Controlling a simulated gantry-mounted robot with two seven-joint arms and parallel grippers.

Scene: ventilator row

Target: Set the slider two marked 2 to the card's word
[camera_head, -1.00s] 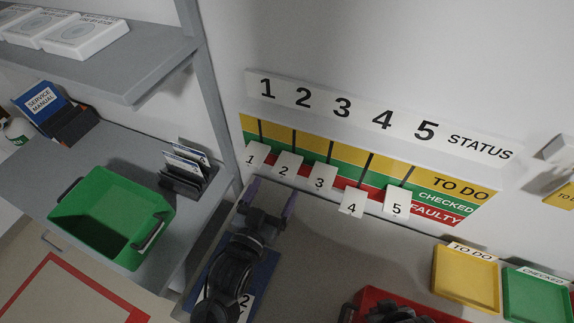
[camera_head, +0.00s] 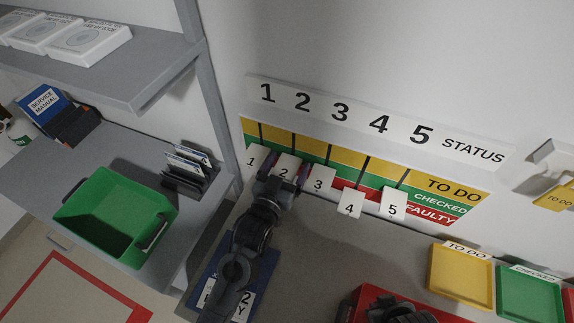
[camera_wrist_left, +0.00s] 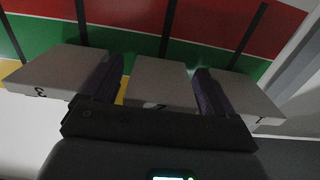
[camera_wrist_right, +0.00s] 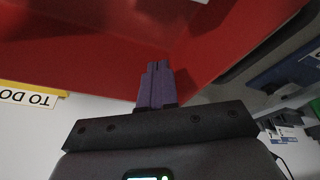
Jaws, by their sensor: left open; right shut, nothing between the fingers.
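The slider marked 2 (camera_head: 286,166) is a white block on the status board (camera_head: 470,207), between sliders 1 and 3. My left gripper (camera_head: 281,176) is open at it; in the left wrist view its purple fingers (camera_wrist_left: 157,88) flank slider 2 (camera_wrist_left: 160,82), one on each side. I cannot tell whether they touch it. A blue card (camera_head: 262,268) with a white label showing a 2 and a Y lies below, mostly covered by my left arm; its word cannot be read. My right gripper (camera_wrist_right: 155,85) is shut and empty by the red crate (camera_wrist_right: 215,50).
Slider 1 (camera_head: 255,157) and slider 3 (camera_head: 318,179) stand close on either side of slider 2. The board has yellow TO DO, green CHECKED and red FAULTY bands. A yellow tray (camera_head: 462,301) and green tray (camera_head: 530,315) lie right; a green bin (camera_head: 85,235) stands left.

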